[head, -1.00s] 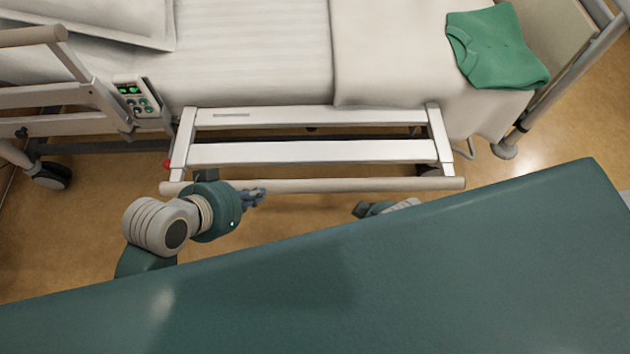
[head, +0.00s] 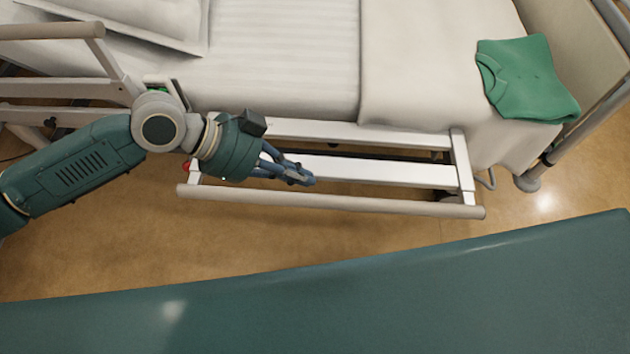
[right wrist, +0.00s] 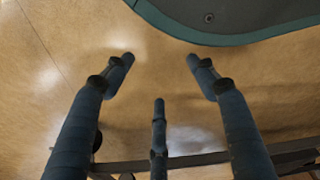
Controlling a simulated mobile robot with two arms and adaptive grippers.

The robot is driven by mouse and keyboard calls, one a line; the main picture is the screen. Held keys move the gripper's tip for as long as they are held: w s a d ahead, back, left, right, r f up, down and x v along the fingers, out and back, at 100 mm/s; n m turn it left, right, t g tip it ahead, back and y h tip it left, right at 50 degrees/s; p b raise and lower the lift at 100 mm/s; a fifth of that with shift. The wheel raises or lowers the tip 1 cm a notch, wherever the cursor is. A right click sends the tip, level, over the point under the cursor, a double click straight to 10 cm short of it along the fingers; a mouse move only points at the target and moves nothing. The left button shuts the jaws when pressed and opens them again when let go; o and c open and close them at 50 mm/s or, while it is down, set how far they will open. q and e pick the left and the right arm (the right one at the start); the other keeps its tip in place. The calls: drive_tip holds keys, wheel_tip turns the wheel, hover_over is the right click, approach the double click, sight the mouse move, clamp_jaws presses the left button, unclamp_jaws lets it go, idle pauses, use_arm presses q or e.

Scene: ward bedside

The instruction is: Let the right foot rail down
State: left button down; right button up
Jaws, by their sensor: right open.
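The right foot rail (head: 330,202) runs along the near side of the bed, with a beige tube nearest me and white bars behind it. A small red knob (head: 187,166) shows at its left end, partly hidden by my left arm. My left gripper (head: 306,178) is above the left half of the rail, fingers pointing right over the white bars; whether it touches them or how far it is open is unclear. My right gripper (right wrist: 160,72) shows only in the right wrist view, its three fingers spread, empty, above the floor.
The bed (head: 285,60) carries a folded green garment (head: 527,78) at the foot end. Another rail (head: 60,30) stands at the left, near a partly hidden control panel. Dark bars (right wrist: 205,160) cross the bottom of the right wrist view. Floor is clear before the rail.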

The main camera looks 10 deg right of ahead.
use_arm(q)
hover_over(346, 201)
drive_tip(key=a, duration=0.3)
drive_tip(key=f, duration=0.3)
drive_tip(key=f+b, duration=0.1)
drive_tip(key=f, duration=0.2)
drive_tip(key=shift+s+a+f, duration=0.15)
drive_tip(key=shift+s+a, duration=0.05)
drive_tip(key=f, duration=0.2)
drive_tip(key=shift+w+f, duration=0.25)
drive_tip(key=shift+f, duration=0.05)
drive_tip(key=shift+w+f, duration=0.1)
drive_tip(key=shift+f, duration=0.55)
use_arm(e)
drive_tip(key=shift+w+a+r, duration=0.1)
drive_tip(key=shift+w+r, duration=0.7)
drive_tip(key=shift+r, duration=0.3)
drive_tip(key=shift+w+a+r, duration=0.1)
drive_tip(key=shift+w+r, duration=0.7)
drive_tip(key=shift+r, duration=0.3)
use_arm(q)
drive_tip(key=shift+f+b, duration=0.1)
drive_tip(key=shift+b, duration=0.25)
